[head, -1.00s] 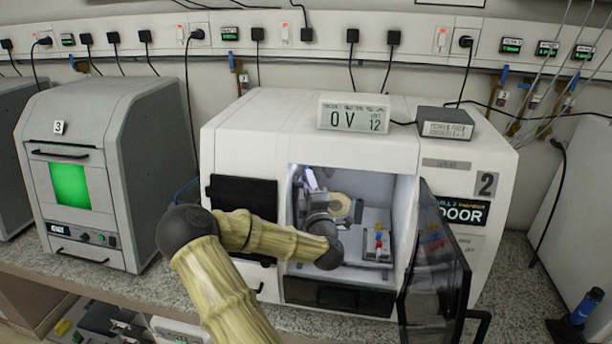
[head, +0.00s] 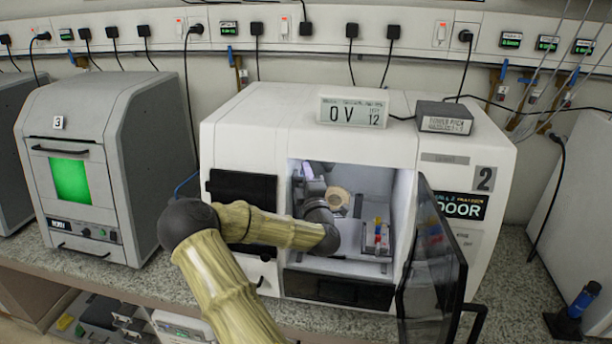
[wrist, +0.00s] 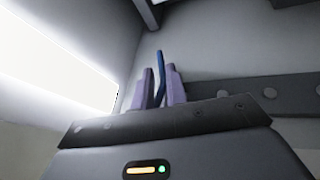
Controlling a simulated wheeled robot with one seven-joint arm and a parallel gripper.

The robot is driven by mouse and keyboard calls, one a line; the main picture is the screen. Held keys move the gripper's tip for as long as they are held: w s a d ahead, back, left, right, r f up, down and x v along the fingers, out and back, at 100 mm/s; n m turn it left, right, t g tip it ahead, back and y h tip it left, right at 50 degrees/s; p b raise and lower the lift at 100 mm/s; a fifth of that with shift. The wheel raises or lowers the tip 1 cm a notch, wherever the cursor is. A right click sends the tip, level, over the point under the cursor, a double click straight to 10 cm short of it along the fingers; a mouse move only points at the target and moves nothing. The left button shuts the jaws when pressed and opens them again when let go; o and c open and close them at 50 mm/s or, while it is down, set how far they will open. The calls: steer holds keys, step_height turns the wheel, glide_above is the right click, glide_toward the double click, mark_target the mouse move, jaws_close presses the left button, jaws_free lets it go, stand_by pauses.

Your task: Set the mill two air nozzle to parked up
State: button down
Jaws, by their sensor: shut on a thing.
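Mill two (head: 300,135) is the white machine marked 2, its front door (head: 432,260) swung open to the right. My arm reaches into its lit chamber. My gripper (head: 307,172) is at the chamber's upper left, small and partly hidden in the head view. In the wrist view, the two purple fingers of my gripper (wrist: 160,88) are closed on a thin blue piece, the air nozzle (wrist: 160,66), which sticks up beyond the fingertips and leans slightly. Its base and mount are hidden behind the gripper body.
A bright panel (wrist: 50,55) lies left in the wrist view and a dark rail (wrist: 250,95) with round studs lies right. The chamber walls are close around my arm.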

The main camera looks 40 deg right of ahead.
steer(key=t+b, duration=0.1)
steer(key=b, duration=0.1)
steer(key=shift+w+f+n+b, duration=0.1)
steer(key=shift+f+n+b, duration=0.1)
steer(key=shift+n+b, duration=0.15)
steer(key=shift+b, duration=0.5)
steer(key=shift+r+n+t+b, duration=0.95)
steer(key=shift+t+b, duration=0.35)
steer(key=shift+b, duration=1.55)
steer(key=c, duration=1.4)
jaws_free()
steer(key=shift+w, duration=0.15)
